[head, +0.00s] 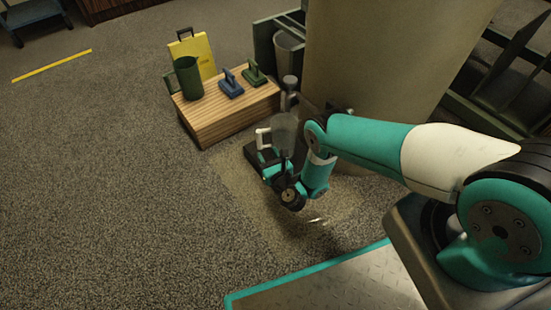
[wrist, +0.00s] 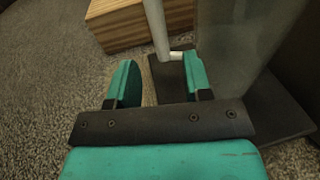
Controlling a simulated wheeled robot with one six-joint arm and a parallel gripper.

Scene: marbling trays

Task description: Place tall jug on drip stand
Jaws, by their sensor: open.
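A tall, clear greyish jug (head: 284,128) with a pale handle (head: 263,138) stands upright just beyond my gripper (head: 270,168). In the wrist view the jug (wrist: 245,45) fills the upper right, and its pale handle (wrist: 156,28) rises ahead, in line with the gap between the fingers. My gripper (wrist: 162,80) is open, its right finger close to the jug wall. A dark flat base, perhaps the drip stand (wrist: 278,112), lies under the jug and also shows in the head view (head: 252,156). My arm hides part of the jug's foot.
A wooden box (head: 230,117) beyond holds a green jug (head: 188,78), a yellow panel (head: 203,53), a blue handled block (head: 231,86) and a green one (head: 255,75). A thick beige column (head: 370,55) stands close to the right.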

